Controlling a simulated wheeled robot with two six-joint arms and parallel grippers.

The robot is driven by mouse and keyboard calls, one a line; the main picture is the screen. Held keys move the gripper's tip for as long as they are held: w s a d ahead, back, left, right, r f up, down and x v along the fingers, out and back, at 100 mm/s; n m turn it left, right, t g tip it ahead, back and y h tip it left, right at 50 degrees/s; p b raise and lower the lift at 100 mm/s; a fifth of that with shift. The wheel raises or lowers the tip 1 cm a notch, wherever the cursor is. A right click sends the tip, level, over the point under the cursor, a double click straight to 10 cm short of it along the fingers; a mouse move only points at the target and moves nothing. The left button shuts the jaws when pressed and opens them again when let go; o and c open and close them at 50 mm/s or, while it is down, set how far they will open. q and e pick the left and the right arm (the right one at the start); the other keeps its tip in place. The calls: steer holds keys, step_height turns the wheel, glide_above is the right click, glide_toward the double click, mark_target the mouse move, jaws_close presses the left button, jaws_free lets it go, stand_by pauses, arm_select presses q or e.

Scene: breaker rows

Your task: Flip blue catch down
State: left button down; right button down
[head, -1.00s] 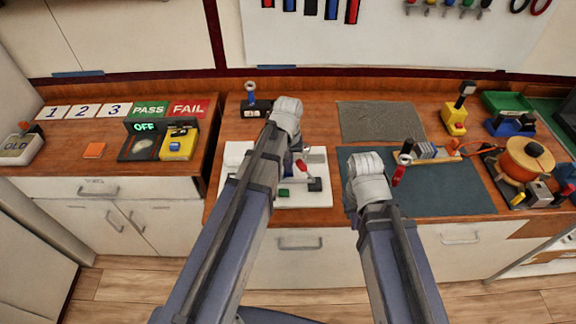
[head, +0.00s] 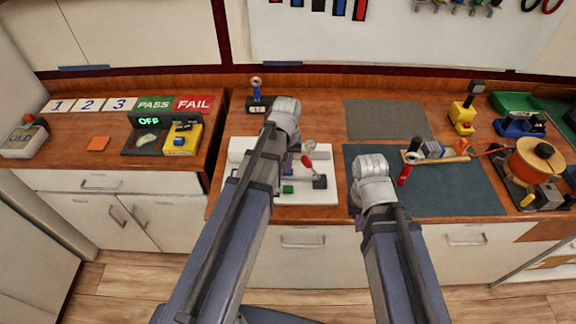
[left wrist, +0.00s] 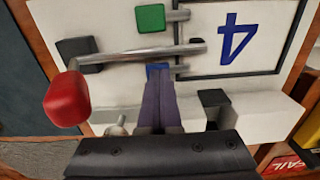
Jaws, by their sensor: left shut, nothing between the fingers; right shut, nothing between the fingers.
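A white board (head: 328,165) lies on the bench, partly hidden by my left arm. In the left wrist view it carries a metal bar (left wrist: 140,54) with a red grip (left wrist: 67,99), and a green block (left wrist: 150,18). A small blue piece (left wrist: 157,67), likely the blue catch, shows just at the tips of my left gripper (left wrist: 157,74). The fingers are closed together, with nothing held; whether they touch the blue piece is unclear. My left gripper also shows in the head view (head: 288,163). My right gripper (head: 359,223) is shut, mostly hidden by its arm, near the dark mat's left edge.
A panel with a blue 4 (left wrist: 236,39) is beside the bar. Dark blocks (left wrist: 76,47) stand around the bar. A dark mat (head: 455,190) holds a red-handled tool (head: 406,172). An orange pot (head: 535,158) stands far right. The grey mat (head: 388,120) is clear.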

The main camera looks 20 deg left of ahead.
arm_select(q)
steer(key=shift+s+r, duration=0.1)
steer(key=shift+a+r+p, duration=0.1)
steer(key=shift+r+p, duration=0.5)
steer(key=shift+p, duration=0.2)
step_height(320, 180, up, 13)
steer(key=p, duration=1.2)
steer(key=shift+f+p, duration=0.2)
steer(key=shift+p, duration=0.1)
steer(key=s+d+f+m+y+b, duration=0.1)
steer(key=s+d+f+m+b, duration=0.6)
steer(key=s+d, duration=0.6)
steer(key=shift+s+f+b, duration=0.35)
steer(key=shift+f+b, duration=0.2)
steer(key=shift+b, duration=0.1)
